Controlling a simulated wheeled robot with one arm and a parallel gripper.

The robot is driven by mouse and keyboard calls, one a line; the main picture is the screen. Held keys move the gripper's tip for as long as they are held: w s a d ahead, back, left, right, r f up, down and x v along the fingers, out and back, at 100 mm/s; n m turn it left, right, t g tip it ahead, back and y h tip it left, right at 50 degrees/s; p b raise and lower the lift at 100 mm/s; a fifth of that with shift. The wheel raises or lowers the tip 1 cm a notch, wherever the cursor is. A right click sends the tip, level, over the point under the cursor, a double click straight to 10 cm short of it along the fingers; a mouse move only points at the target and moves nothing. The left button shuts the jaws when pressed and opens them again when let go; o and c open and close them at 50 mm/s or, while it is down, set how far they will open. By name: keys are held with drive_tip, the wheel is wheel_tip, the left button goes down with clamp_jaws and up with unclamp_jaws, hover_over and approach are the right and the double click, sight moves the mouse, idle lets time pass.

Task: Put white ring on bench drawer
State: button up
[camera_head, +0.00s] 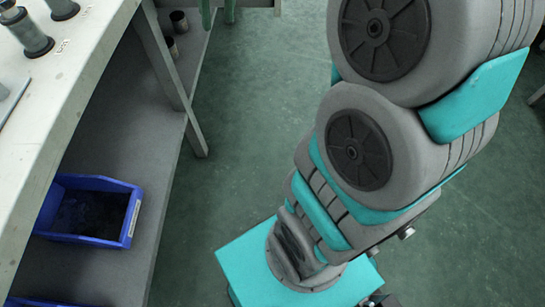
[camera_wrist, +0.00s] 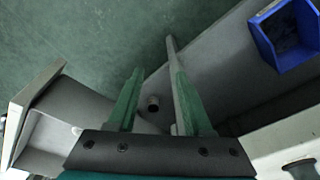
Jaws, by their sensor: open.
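My gripper (camera_wrist: 157,78) is open in the wrist view, with its two green fingers apart and nothing held between them. Two green tips at the top edge of the head view look like the same fingers (camera_head: 217,14). I cannot make out a white ring in either view. A grey box shape with a pale front panel (camera_wrist: 32,92) at the left of the wrist view looks like an open drawer. A small pale spot (camera_wrist: 77,130) shows at its near side, too small to identify.
A bench (camera_head: 72,98) runs along the left, with grey cylindrical parts (camera_head: 30,36) on top. Its lower shelf (camera_head: 118,120) holds a blue bin (camera_head: 92,210) and two small dark cups (camera_head: 179,21). The green floor (camera_head: 262,105) beside the bench is clear.

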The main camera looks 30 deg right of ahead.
drive_tip(key=s+a+f+g, duration=0.1)
drive_tip(key=s+f, duration=0.3)
drive_tip(key=s, duration=0.5)
drive_tip(key=s+a+f+m+g, duration=0.1)
drive_tip(key=s+f, duration=0.4)
drive_tip(key=s, duration=0.4)
drive_tip(key=s+a+f+g, duration=0.1)
drive_tip(key=s+f, duration=0.3)
drive_tip(key=s, duration=0.5)
drive_tip(key=shift+a+f+g+h, duration=0.3)
drive_tip(key=shift+a+g, duration=0.1)
drive_tip(key=shift+a, duration=0.2)
drive_tip(key=shift+s+d, duration=0.1)
